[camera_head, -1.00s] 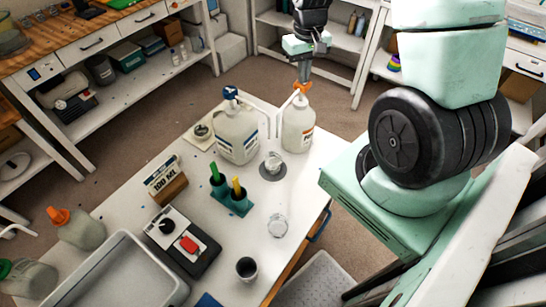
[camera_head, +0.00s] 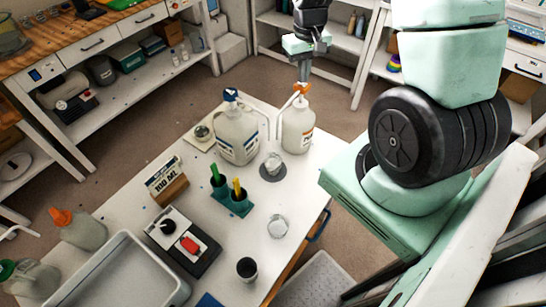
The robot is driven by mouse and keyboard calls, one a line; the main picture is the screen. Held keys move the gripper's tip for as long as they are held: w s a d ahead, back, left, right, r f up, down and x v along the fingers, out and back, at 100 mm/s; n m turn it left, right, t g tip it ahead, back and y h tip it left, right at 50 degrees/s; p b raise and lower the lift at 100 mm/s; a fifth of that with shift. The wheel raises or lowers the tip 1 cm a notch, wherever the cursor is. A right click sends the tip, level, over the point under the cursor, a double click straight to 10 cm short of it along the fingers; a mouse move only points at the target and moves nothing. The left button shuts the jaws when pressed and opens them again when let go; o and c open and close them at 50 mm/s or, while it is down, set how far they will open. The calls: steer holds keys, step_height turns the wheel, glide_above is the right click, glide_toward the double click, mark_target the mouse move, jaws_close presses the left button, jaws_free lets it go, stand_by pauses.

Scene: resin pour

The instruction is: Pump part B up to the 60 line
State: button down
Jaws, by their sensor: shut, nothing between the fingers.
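A jug with an orange pump top (camera_head: 298,134) stands at the back right of the white table. My gripper (camera_head: 303,80) points down right above its orange pump head (camera_head: 302,89), at or very near touching it. The fingers are shut with nothing between them. A clear cup (camera_head: 273,161) stands on a dark round pad (camera_head: 272,176) in front of the two jugs. The cup's lines and fill level are too small to read. A larger jug with a blue pump top (camera_head: 237,138) stands just left of the orange-topped one.
A sign reading 100 ML (camera_head: 164,176), a green holder with sticks (camera_head: 234,207), a device with a red switch (camera_head: 184,243), another clear cup (camera_head: 277,227), a dark cup (camera_head: 246,268) and a grey tray (camera_head: 115,275) occupy the table. The table's right front strip is mostly clear.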

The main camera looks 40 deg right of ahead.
step_height(320, 180, up, 6)
steer(key=p, duration=0.5)
steer(key=shift+r, duration=0.1)
stand_by(0.4)
